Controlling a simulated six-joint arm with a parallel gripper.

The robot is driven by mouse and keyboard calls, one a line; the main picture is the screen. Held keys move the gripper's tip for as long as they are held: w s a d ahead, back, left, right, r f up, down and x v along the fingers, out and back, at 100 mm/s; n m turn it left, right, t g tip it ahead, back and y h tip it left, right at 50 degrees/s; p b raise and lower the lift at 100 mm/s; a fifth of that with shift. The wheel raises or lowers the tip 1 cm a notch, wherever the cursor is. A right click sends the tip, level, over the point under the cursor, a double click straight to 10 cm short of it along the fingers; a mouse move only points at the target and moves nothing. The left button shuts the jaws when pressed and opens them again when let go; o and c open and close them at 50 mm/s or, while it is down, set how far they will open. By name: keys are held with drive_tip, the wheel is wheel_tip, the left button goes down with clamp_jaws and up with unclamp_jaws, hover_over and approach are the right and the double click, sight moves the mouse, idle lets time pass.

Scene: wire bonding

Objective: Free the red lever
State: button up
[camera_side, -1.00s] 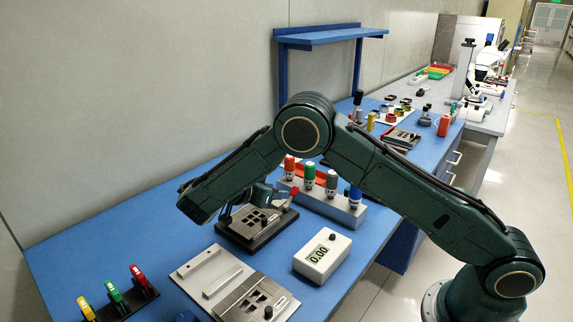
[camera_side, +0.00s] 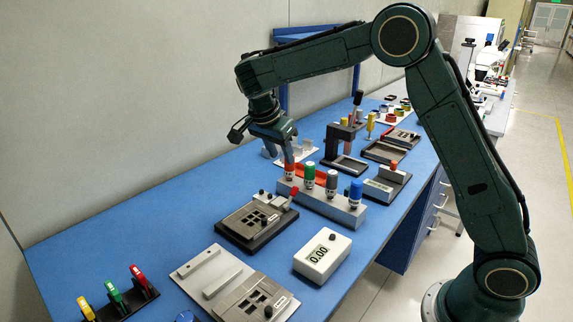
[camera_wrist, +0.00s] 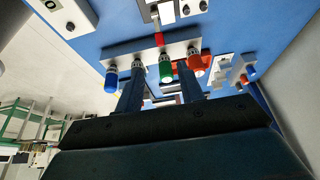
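The red lever (camera_side: 293,191) sticks up at the back right corner of a dark fixture plate (camera_side: 257,222) on the blue bench. In the wrist view a red piece that looks like this lever (camera_wrist: 158,38) shows beyond the rack. My gripper (camera_side: 288,158) is raised behind the rack, clear of the lever, with its fingers pointing down near the red-capped holder. In the wrist view the two fingers of my gripper (camera_wrist: 161,82) are apart, with nothing held between them.
A grey rack (camera_side: 338,212) with red, green, grey and blue capped holders stands beside the fixture. A white meter (camera_side: 322,255) reading 0.00 and a grey plate (camera_side: 213,270) lie in front. Yellow, green and red clips (camera_side: 114,291) stand at the left. Bare bench lies left of the fixture.

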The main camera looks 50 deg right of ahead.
sight(294, 189)
drive_tip(key=x, duration=1.3)
drive_tip(key=shift+d+f, duration=0.1)
drive_tip(key=shift+f, duration=0.25)
clamp_jaws()
